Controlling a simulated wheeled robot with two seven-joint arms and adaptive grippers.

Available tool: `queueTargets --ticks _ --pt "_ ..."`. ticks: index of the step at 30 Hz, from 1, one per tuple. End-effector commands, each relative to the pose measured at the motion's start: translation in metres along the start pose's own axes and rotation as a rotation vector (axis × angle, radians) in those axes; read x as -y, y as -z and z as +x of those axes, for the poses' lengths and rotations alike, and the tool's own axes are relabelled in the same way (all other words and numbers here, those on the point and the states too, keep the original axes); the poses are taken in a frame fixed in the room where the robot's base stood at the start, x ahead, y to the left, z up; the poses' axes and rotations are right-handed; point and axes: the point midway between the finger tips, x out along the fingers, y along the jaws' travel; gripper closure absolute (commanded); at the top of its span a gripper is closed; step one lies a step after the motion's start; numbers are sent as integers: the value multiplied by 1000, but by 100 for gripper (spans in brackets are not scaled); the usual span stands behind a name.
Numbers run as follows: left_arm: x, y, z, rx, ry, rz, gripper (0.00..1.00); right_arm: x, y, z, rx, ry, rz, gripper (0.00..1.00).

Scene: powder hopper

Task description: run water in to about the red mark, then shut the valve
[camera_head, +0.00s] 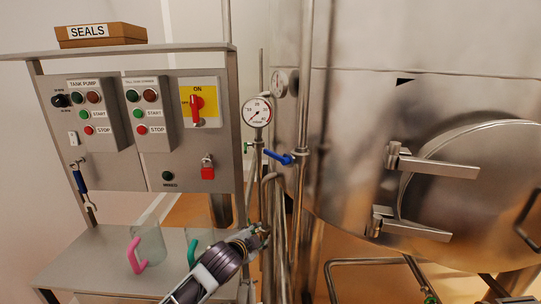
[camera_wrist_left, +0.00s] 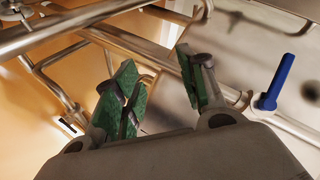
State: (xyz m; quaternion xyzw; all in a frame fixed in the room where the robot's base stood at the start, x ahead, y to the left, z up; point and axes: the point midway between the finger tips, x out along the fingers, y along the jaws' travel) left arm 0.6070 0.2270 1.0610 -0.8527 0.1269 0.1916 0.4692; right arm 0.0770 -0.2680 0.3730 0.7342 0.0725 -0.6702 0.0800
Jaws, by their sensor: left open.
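A valve with a blue lever (camera_head: 280,158) sits on the pipework left of the steel vessel (camera_head: 350,120). The blue lever also shows at the right of the left wrist view (camera_wrist_left: 275,84). My left gripper (camera_head: 264,235) is below the lever in the head view, beside the vertical pipes. In the left wrist view its green-padded fingers (camera_wrist_left: 158,68) are apart, with nothing held between them; the lever is to their right and not touched. A clear jug with a pink handle (camera_head: 149,246) stands on the shelf. No red level mark can be made out. My right gripper is not in view.
A second jug has a green handle (camera_head: 192,253). A round gauge (camera_head: 257,112) is above the lever. The control panel (camera_head: 187,140) stands at left, with a SEALS box (camera_head: 100,35) above. Vertical pipes (camera_head: 301,190) crowd the gripper; the vessel's hatch (camera_head: 480,180) is at right.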

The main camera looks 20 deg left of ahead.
Motion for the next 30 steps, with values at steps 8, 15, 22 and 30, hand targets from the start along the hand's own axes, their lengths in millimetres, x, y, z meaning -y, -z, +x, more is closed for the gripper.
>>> queueTargets --ticks 8,15,22,30 --pt "76 32 16 -99 153 215 59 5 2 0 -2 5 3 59" --pt "142 58 20 -159 289 399 59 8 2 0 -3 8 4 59" --pt "193 75 17 -192 396 538 59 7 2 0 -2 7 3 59" --pt "208 81 15 -202 431 583 59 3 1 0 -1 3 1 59"
